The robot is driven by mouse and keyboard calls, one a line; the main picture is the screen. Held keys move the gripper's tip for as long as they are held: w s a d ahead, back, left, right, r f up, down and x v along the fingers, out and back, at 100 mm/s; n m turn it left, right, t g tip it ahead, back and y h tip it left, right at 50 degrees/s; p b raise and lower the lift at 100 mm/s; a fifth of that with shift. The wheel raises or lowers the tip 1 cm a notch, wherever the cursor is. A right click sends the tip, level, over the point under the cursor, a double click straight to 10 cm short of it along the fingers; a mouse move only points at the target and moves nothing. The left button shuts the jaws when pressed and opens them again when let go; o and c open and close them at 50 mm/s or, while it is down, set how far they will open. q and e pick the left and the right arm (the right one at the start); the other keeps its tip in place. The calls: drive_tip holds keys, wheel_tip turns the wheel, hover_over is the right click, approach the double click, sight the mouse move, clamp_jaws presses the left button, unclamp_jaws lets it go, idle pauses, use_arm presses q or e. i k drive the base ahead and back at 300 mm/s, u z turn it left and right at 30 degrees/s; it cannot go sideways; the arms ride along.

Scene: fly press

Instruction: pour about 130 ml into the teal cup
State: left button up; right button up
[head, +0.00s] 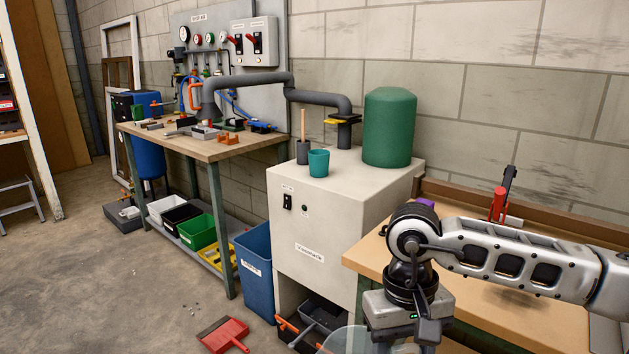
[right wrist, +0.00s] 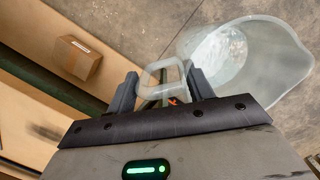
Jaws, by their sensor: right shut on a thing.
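The teal cup (head: 319,163) stands upright on top of the pale cabinet (head: 335,222) in the head view. I cannot see its inside. My right gripper (right wrist: 162,88) is shut on the handle of a clear jug (right wrist: 245,60), which is beside the fingers in the right wrist view. A pale, bright patch shows inside the jug; I cannot tell the liquid level. The jug's rim (head: 345,341) just shows at the bottom of the head view, low in front of the cabinet and well away from the cup. My left gripper is not in view.
A dark pot with a wooden handle (head: 303,152) stands close left of the cup. A green tank (head: 389,128) and grey pipe (head: 322,99) stand behind. A wooden bench (head: 370,258) is on the right. A cardboard box (right wrist: 75,57) shows in the wrist view.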

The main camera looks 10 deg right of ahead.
sight(318, 159)
drive_tip(key=u, duration=0.65)
drive_tip(key=i, duration=0.75)
drive_tip(key=u, duration=0.6)
drive_tip(key=i, duration=0.95)
drive_tip(key=z, duration=1)
drive_tip(key=i, duration=0.6)
drive_tip(key=z, duration=0.75)
